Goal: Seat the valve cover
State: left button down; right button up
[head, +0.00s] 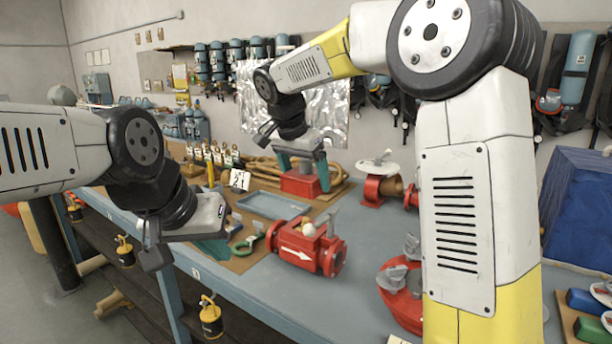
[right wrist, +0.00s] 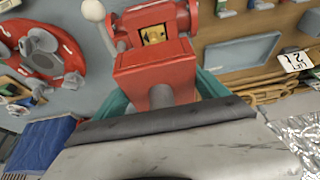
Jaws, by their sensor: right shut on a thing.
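The valve cover, a red block with a grey stub, is held between the teal fingers of my right gripper (head: 302,172). The cover (head: 299,185) hangs behind the red valve body (head: 306,246) in the head view, apart from it there. In the right wrist view the cover (right wrist: 155,70) is large at the centre, and the valve body (right wrist: 190,22) shows just beyond it. A square opening with a brass inside (right wrist: 153,35) faces up. A pale ball knob (right wrist: 93,11) is beside it. My left gripper (head: 212,245) is empty near the bench's front edge; its finger gap is hidden.
Another red valve (head: 377,188) stands behind, and a red flanged part (head: 400,290) stands right, partly hidden by my arm. A coiled rope (head: 265,168) lies at the back.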

send_over(306, 218)
jog(key=shift+f, duration=2.9)
jog(key=shift+f, duration=2.3)
jog(key=o, duration=1.6)
jog(key=v, duration=0.8)
jog(key=shift+a+f, duration=0.1)
